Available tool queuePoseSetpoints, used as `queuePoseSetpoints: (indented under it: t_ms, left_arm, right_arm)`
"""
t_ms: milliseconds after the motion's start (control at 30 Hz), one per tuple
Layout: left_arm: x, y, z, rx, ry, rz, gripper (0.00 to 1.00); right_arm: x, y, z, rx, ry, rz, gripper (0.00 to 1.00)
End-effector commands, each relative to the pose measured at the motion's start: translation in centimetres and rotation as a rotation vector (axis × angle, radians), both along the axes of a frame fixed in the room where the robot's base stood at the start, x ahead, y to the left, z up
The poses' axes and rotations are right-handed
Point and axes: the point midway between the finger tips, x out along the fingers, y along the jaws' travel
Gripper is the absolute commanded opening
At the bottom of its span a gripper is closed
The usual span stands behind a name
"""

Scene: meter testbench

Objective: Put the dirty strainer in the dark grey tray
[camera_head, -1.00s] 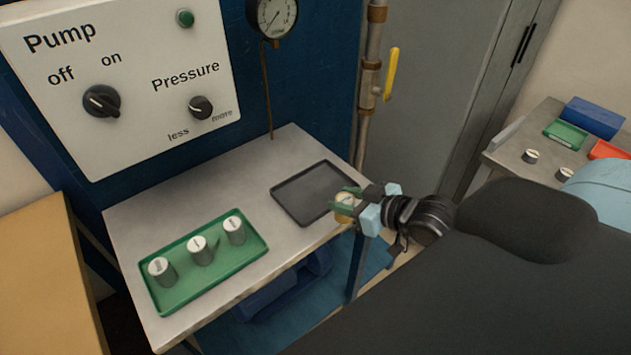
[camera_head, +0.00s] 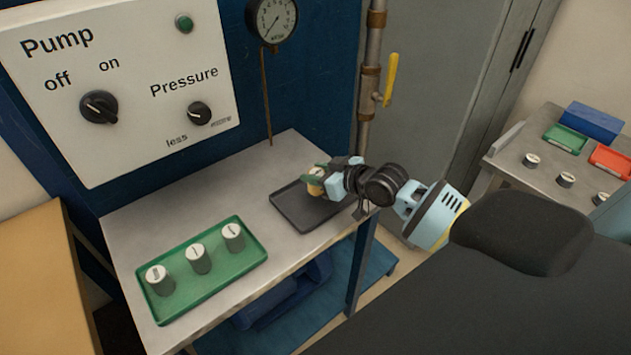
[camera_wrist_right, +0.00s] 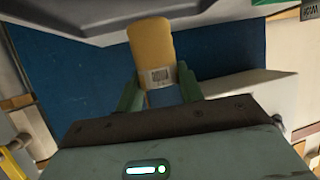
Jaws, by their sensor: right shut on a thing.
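The dirty strainer is a yellowish-brown cylinder (camera_wrist_right: 150,42) with a small barcode label, between the green fingers of my right gripper (camera_wrist_right: 158,88) in the right wrist view. In the head view my right gripper (camera_head: 318,178) is shut on this strainer (camera_head: 315,187). It holds it over the dark grey tray (camera_head: 290,215), which lies on the right part of the metal bench. I cannot tell whether the strainer touches the tray. Apart from the gripper and arm above it, the tray looks empty. My left gripper is not in view.
A pipe with a yellow valve handle (camera_head: 390,78) rises behind. A side table at right holds small trays, a blue box (camera_head: 593,121) and several strainers.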

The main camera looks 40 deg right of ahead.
Motion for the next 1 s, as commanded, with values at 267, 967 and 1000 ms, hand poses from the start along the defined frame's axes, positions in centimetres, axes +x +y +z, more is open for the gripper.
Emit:
queuePoseSetpoints:
  t_ms: [267,967,1000]
  left_arm:
    - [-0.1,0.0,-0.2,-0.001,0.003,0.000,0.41]
    - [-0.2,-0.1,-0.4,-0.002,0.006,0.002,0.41]
    - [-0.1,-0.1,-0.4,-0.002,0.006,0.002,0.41]
  right_arm:
    - [0.8,-0.1,-2.3,0.002,0.003,-0.001,0.13]
    - [0.8,-0.1,-3.8,0.000,0.000,0.000,0.55]
    - [0.8,-0.1,-3.8,0.000,-0.001,0.000,0.59]
